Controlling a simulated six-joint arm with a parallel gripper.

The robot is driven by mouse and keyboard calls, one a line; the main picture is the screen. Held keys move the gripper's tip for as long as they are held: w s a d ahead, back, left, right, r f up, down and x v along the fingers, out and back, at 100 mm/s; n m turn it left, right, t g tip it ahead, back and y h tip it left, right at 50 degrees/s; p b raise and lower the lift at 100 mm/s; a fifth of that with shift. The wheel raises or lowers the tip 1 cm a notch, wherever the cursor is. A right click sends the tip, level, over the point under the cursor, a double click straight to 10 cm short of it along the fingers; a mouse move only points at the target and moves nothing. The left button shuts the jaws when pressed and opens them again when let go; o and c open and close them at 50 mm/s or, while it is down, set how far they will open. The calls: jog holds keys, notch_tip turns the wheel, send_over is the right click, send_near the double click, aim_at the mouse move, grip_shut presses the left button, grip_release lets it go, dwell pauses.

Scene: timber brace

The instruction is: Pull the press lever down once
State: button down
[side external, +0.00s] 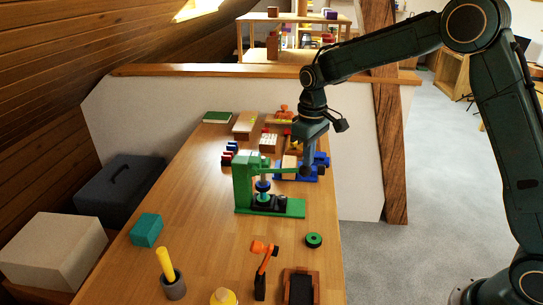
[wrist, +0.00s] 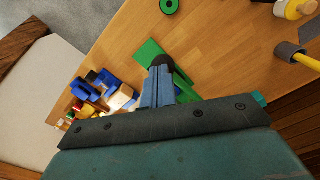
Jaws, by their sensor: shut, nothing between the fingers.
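The green press (side external: 243,185) stands on the wooden table, with a dark and blue ram over its green base plate. Its green lever (side external: 277,170) sticks out to the right, roughly level, and ends in a dark knob (side external: 305,171). My gripper (side external: 306,160) is shut and empty, pointing down right above the knob; whether it touches the knob is hard to tell. In the wrist view, the shut blue fingers (wrist: 158,82) reach toward the dark knob (wrist: 163,61), and the green base plate (wrist: 147,52) shows beside it. The fingers and wrist housing hide most of the press there.
Behind the press are blue bins (side external: 322,160) and several coloured blocks. A green ring (side external: 313,240), an orange jointed figure (side external: 262,250), a dark tray (side external: 300,287) and a cup with a yellow rod (side external: 173,284) stand nearer. A teal block (side external: 146,230) lies left.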

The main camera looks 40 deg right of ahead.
jog(key=shift+f, duration=0.5)
dwell(0.4)
jog(key=shift+r, duration=0.1)
notch_tip(320, 180, up, 14)
dwell(2.5)
jog(key=shift+s, duration=0.15)
jog(key=s+r+m+t, duration=0.1)
jog(key=s+r+t, duration=0.35)
jog(key=s, duration=1.15)
jog(key=s+f+m, duration=0.1)
jog(key=s+f, duration=0.1)
jog(key=s, duration=0.5)
jog(key=s+f+m+t, duration=0.1)
jog(key=s+f, duration=0.1)
jog(key=s, duration=0.6)
jog(key=shift+s+d+f, duration=0.15)
jog(key=shift+f, duration=0.2)
